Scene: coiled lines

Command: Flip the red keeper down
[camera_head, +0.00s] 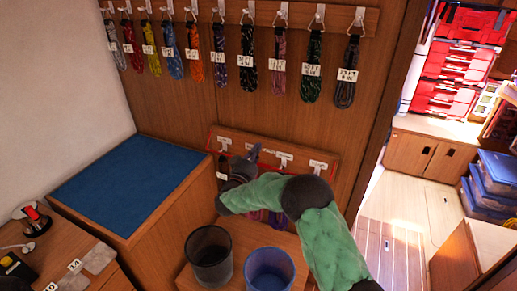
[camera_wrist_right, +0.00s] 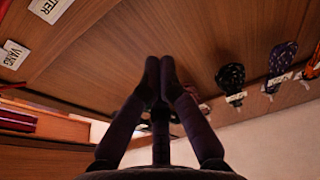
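The red keeper (camera_head: 212,138) shows as a thin red edge around the lower hook board (camera_head: 262,142) on the wooden wall. My right arm covers part of it, so I cannot tell its exact angle. My right gripper (camera_head: 256,150) is in front of the left half of this board, pointing up. In the right wrist view its two dark fingers (camera_wrist_right: 160,64) meet at the tips with nothing seen between them. A red strip (camera_wrist_right: 32,120) lies at the left of that view; I cannot tell whether it is the keeper. My left gripper is not in view.
Several coiled lines hang from the upper hook rail (camera_head: 230,10). A blue-topped cabinet (camera_head: 130,185) stands at the left. A dark bin (camera_head: 209,256) and a blue bin (camera_head: 269,271) stand below my right arm. A doorway opens at the right.

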